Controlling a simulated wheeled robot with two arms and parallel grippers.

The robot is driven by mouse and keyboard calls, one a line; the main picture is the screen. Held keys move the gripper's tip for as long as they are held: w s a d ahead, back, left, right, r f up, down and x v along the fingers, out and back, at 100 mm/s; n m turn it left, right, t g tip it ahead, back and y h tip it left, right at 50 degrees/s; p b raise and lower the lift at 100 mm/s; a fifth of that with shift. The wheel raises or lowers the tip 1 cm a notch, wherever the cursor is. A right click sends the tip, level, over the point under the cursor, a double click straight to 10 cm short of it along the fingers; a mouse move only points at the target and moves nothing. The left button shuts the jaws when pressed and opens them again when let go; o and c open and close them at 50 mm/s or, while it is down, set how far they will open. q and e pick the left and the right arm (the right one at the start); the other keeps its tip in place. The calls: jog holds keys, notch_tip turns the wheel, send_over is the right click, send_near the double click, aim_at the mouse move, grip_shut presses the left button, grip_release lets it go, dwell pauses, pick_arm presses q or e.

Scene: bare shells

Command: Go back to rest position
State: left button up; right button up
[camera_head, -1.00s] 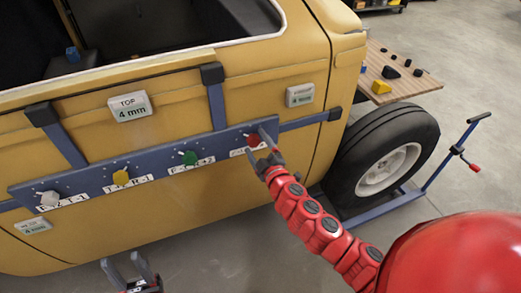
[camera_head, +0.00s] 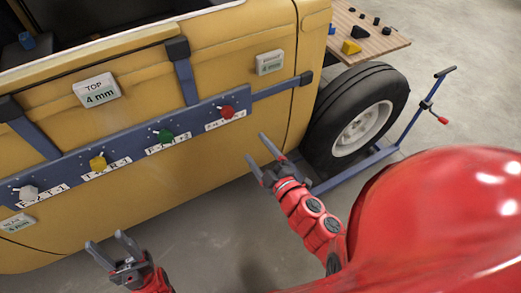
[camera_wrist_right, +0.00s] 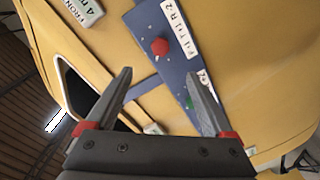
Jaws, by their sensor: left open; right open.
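My right gripper (camera_head: 265,160) is open and empty, in front of the yellow car body (camera_head: 215,160), below and right of the red knob (camera_head: 227,112). In the right wrist view its open fingers (camera_wrist_right: 160,100) show with nothing between them touching; the red knob (camera_wrist_right: 159,46) lies beyond them on the blue bar. My left gripper (camera_head: 108,248) is open and empty at the lower left, over the floor near the car's lower edge. The blue bar (camera_head: 130,150) also carries a green knob (camera_head: 165,135), a yellow knob (camera_head: 98,162) and a white knob (camera_head: 28,192).
A wheel with a tyre (camera_head: 360,115) stands right of the car body, beside a blue stand (camera_head: 440,95) with a red-tipped handle. A wooden board (camera_head: 375,40) with several small blocks is behind the wheel. Grey floor (camera_head: 215,225) is clear below the car.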

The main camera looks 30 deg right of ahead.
jog(key=shift+s, duration=0.65)
